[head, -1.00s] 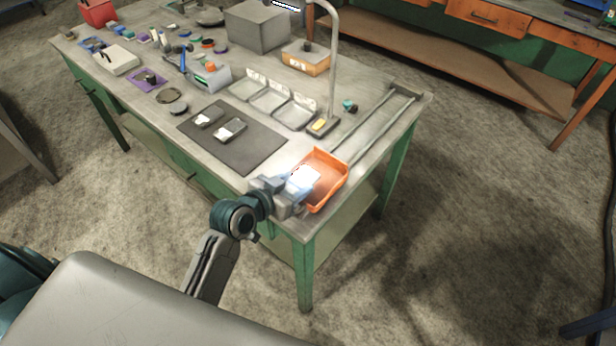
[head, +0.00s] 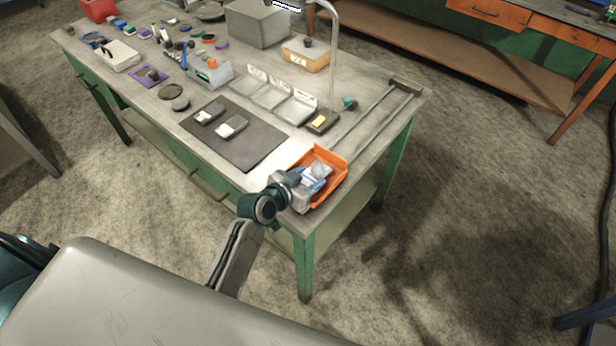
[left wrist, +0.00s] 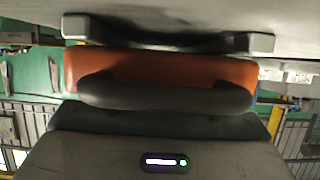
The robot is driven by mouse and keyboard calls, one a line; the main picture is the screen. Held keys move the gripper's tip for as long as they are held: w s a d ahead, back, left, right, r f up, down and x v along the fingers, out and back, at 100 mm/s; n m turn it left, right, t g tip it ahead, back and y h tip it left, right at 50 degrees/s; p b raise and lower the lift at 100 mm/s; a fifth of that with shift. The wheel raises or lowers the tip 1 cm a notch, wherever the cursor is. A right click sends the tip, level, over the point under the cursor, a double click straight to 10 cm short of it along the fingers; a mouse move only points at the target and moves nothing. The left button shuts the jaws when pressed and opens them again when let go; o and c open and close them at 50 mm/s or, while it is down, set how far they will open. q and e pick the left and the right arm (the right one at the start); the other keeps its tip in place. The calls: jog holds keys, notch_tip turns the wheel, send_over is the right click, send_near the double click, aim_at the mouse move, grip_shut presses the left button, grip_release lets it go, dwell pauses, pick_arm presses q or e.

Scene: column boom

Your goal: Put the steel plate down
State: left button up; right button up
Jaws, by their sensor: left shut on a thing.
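My left gripper (head: 308,180) is over the orange tray (head: 338,160) at the table's near right corner. It is shut on a small pale shiny thing (head: 319,171), which I take to be the steel plate; its outline is mostly hidden by the gripper. I cannot tell whether it touches the tray floor. The plate is not clear there. My right gripper is not in view.
A dark mat (head: 238,148) with two small labelled blocks lies left of the tray. Clear compartments (head: 270,97) and a stand with a bent pole (head: 333,60) are behind. Two rails (head: 375,120) run along the right side. Several small items fill the far left.

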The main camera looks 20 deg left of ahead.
pick_arm(q)
jog(key=o, duration=1)
jog(key=shift+f, duration=0.15)
jog(key=o, duration=0.4)
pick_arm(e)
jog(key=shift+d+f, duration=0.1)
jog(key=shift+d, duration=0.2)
pick_arm(q)
jog(key=shift+o, duration=0.2)
jog(key=shift+r, duration=0.2)
jog(key=b+v, duration=0.2)
jog(key=v, duration=0.9)
jog(key=shift+a, duration=0.1)
jog(key=shift+s+a+r, duration=0.1)
jog(key=shift+s+r, duration=0.15)
jog(key=shift+s, duration=0.2)
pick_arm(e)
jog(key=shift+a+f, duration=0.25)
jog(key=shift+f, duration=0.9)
